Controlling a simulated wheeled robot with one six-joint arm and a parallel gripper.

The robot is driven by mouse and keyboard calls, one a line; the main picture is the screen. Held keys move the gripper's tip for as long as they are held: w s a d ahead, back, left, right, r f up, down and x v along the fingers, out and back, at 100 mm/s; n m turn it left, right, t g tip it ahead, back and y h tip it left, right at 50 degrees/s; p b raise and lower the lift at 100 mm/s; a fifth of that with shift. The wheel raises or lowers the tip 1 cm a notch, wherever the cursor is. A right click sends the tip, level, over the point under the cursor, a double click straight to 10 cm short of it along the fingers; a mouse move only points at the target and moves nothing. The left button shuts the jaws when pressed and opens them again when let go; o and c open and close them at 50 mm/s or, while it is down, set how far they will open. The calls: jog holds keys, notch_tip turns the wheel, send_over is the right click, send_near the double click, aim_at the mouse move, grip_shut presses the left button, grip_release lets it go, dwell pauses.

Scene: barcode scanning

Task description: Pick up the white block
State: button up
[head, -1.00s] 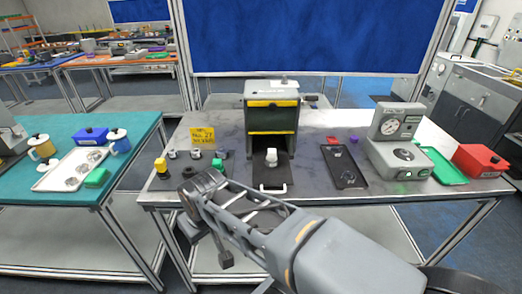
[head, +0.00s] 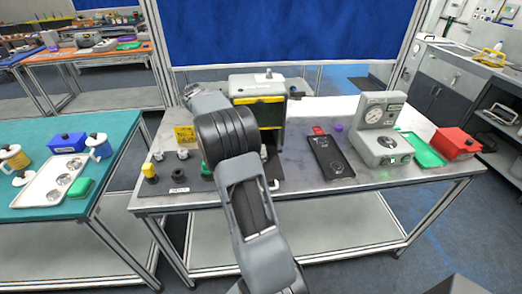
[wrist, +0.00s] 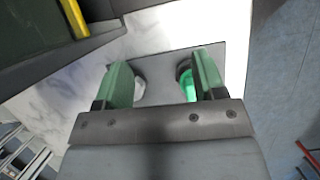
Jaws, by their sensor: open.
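The white block does not show clearly now. In the head view my arm covers the front of the grey and yellow scanner machine (head: 270,85), where a white block stood a second ago. In the wrist view my gripper (wrist: 160,80) is open, with two green fingers apart and nothing clearly held between them. Beyond the fingers lies a grey mat (wrist: 160,65). A pale rounded thing (wrist: 139,88) shows beside the left finger; I cannot tell what it is. A green thing (wrist: 187,85) shows beside the right finger. In the head view my fingers are hidden.
A black tray (head: 335,155), a grey dial device (head: 385,140), a green tray (head: 422,148) and a red box (head: 455,143) stand to the right.

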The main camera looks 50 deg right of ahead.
jog(key=shift+s+d+f+p, duration=0.3)
jog(key=shift+s+d+f, duration=0.5)
jog(key=shift+s+d, duration=0.8)
jog(key=shift+s+d+f+p, duration=0.3)
jog(key=shift+s+d+f, duration=0.5)
jog(key=shift+s+d, duration=0.8)
jog(key=shift+s+d+f+p, duration=0.3)
jog(key=shift+s+d+f, duration=0.5)
jog(key=shift+s+d, duration=0.8)
jog(key=shift+w+d, duration=0.3)
jog(key=c, duration=1)
